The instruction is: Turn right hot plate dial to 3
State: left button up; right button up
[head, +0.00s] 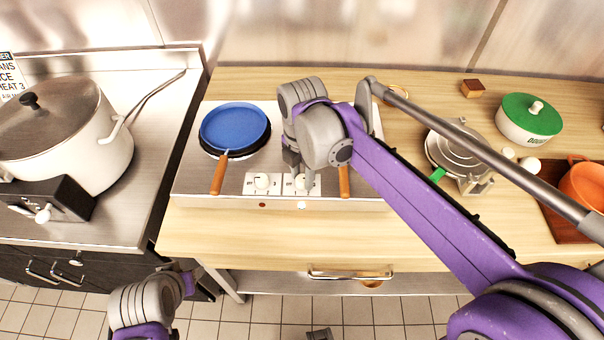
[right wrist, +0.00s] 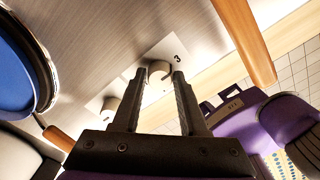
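The hot plate (head: 190,180) is a steel unit on the wooden counter with two white dials on its front. The right dial (head: 300,183) has a printed 3 beside it in the right wrist view. There this dial (right wrist: 159,71) sits between the tips of my right gripper (right wrist: 160,78); the fingers are apart, with small gaps beside the dial. The left dial (head: 262,182) is free. In the head view my right gripper (head: 300,172) hangs over the right dial and partly hides it. My left arm shows at the bottom left; its fingers are not clear.
A blue pan (head: 235,127) stands on the left burner. An orange-brown handle (head: 344,182) sticks out right of the right dial. A large pot (head: 75,140) stands on the left stove. A green-lidded pot (head: 530,117) and an orange pot (head: 583,184) are at right. The front counter strip is clear.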

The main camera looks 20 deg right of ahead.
aim_at(302, 179)
jog(key=o, duration=0.4)
pick_arm(q)
jog(key=shift+w+r+p, duration=0.2)
jog(key=shift+r+p, duration=0.15)
jog(key=shift+r, duration=0.1)
pick_arm(e)
notch_tip(302, 179, up, 11)
jog(key=shift+f, duration=0.1)
pick_arm(q)
jog(key=shift+s, duration=0.1)
pick_arm(e)
jog(key=shift+s, duration=0.1)
